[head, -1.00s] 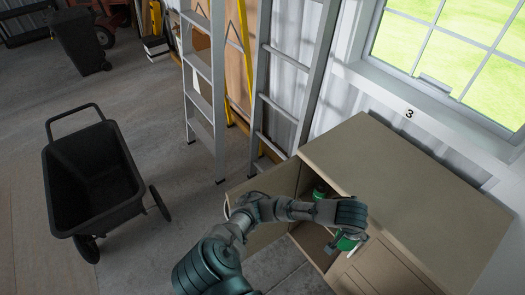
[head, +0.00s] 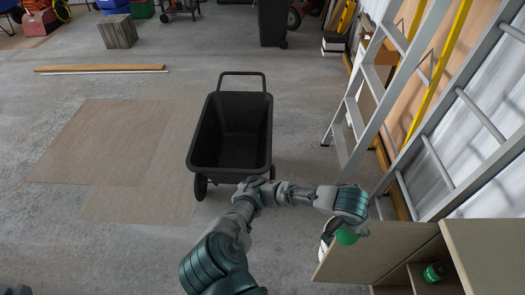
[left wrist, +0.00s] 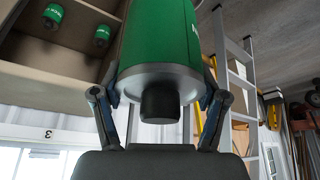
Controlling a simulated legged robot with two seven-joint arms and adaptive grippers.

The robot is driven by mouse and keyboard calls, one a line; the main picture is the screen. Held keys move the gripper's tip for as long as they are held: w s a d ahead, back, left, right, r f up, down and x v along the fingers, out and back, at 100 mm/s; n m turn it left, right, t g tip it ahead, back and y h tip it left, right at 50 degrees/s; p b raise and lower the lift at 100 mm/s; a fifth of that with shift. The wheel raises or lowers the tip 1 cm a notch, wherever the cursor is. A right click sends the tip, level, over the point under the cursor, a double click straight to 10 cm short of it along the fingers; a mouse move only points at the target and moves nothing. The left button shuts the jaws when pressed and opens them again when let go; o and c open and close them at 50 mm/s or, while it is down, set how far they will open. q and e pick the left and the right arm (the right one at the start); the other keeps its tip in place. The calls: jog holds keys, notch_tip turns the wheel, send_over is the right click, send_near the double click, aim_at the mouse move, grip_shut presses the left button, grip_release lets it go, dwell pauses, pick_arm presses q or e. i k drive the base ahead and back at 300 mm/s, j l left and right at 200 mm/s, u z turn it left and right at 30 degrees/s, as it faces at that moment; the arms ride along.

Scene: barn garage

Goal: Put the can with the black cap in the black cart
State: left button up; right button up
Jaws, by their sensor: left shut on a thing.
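My left gripper (head: 338,230) is shut on a green can (head: 347,237). In the left wrist view, the fingers of my left gripper (left wrist: 160,95) are on both sides of the green can (left wrist: 160,35), with its black cap (left wrist: 160,100) between them, towards the palm. The can is held outside the cabinet, beside its open door. The black cart (head: 228,170) stands on the floor at the middle of the head view, beyond and left of the can. Its tub looks empty. My right gripper is not in view.
The cabinet (head: 490,240) with its open door (head: 375,250) is at the lower right. A green can (head: 433,272) stands inside; the left wrist view shows two there (left wrist: 53,14). A ladder (head: 365,90) leans right of the cart.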

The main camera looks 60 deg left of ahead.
aim_at(238, 160)
jog(key=i+j+u, duration=0.15)
jog(key=j, duration=0.3)
jog(key=j+u, duration=0.15)
jog(key=j, duration=0.25)
jog(key=i+j+u, duration=0.15)
jog(key=j, duration=0.25)
jog(key=i+j+u, duration=0.1)
jog(key=j, duration=0.3)
jog(key=i+j+u, duration=0.15)
jog(key=j, duration=0.25)
jog(key=i+j+u, duration=0.15)
jog(key=i+j, duration=0.15)
